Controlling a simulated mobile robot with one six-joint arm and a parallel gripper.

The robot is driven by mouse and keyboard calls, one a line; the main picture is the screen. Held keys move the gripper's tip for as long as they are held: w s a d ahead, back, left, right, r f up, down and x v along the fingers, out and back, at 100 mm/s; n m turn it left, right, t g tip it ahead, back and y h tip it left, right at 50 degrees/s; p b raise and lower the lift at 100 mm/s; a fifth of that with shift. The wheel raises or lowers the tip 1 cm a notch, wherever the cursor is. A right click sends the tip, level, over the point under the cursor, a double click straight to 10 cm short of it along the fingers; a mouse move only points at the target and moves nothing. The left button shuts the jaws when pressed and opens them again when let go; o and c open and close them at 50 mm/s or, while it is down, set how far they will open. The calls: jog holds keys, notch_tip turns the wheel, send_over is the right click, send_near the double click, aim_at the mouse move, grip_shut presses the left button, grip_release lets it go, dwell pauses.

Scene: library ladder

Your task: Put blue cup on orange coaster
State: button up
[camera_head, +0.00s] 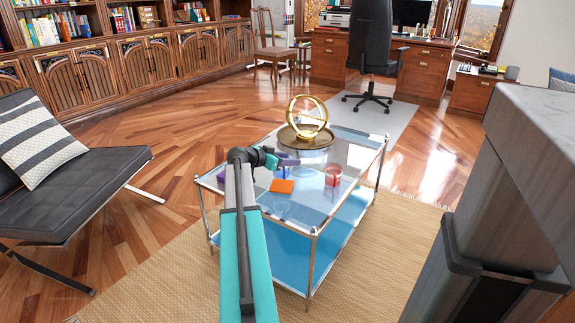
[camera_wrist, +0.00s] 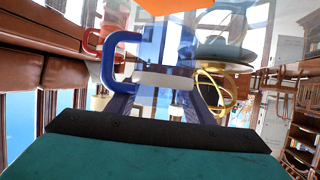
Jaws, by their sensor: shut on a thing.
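The blue cup (camera_wrist: 165,42), with its blue handle to the left, fills the upper middle of the wrist view. My gripper (camera_wrist: 160,92) is shut on it, with the purple fingers at its lower part in the picture. In the head view my gripper (camera_head: 288,160) is above the glass table; the cup is too small and hidden there to make out clearly. The orange coaster (camera_head: 281,186) lies flat on the glass, just below my gripper in the picture. Its orange surface also shows at the top edge of the wrist view (camera_wrist: 180,4), apart from my fingers.
A red cup (camera_head: 333,175) stands on the glass table (camera_head: 312,212) right of the coaster; its handle shows in the wrist view (camera_wrist: 92,42). A round tray (camera_head: 290,137) with a gold ring ornament (camera_head: 307,116) is at the back. The table's front right is clear.

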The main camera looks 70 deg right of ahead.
jog(key=shift+f+b, duration=0.55)
jog(key=shift+f, duration=1.2)
jog(key=shift+f+b, duration=0.2)
jog(key=shift+b, duration=0.1)
jog(key=o, duration=1.1)
jog(key=shift+o, duration=0.2)
jog(key=shift+r, duration=0.15)
jog(key=shift+r+p, duration=0.15)
jog(key=shift+p, duration=0.2)
jog(key=p+v, duration=0.3)
jog(key=v, duration=0.9)
